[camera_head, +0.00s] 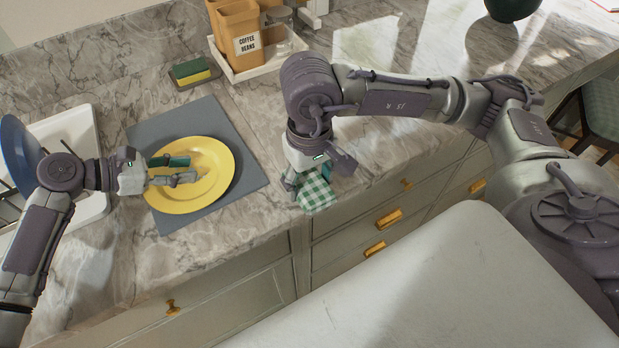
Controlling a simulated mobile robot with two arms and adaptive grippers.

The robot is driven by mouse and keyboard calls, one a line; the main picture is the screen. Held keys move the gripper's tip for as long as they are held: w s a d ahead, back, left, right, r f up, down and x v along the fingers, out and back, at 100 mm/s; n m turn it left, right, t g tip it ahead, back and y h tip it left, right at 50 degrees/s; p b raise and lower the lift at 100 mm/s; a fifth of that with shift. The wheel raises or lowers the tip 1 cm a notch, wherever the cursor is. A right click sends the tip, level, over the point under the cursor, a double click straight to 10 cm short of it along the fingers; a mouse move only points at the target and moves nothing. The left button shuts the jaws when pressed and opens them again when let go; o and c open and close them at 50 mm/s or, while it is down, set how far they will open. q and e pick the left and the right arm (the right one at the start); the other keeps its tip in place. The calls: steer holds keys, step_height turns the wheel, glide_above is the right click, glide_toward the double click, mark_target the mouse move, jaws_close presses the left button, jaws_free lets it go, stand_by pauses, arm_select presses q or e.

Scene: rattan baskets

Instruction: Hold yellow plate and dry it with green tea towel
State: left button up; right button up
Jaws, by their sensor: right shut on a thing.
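The yellow plate (217,160) lies on a grey mat (245,150) on the marble counter. My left gripper (192,170) is over the left half of the plate with its two fingers spread apart. Whether a finger touches the plate cannot be told. The green and white checked tea towel (316,192) hangs bunched at my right gripper (308,178), near the counter's front edge, to the right of the plate. My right gripper is shut on the towel, and its fingers are partly hidden by the arm and the cloth.
A white dish rack (84,140) with a blue plate (18,155) stands at the left. A yellow and green sponge (191,71) sits behind the mat. A white tray (262,68) with a coffee beans canister (240,32) is at the back. Drawers with brass handles lie below the counter edge.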

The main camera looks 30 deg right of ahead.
arm_select(q)
jaws_close()
steer(key=c, duration=0.5)
jaws_free()
steer(key=o, duration=1.6)
steer(key=shift+c, duration=0.2)
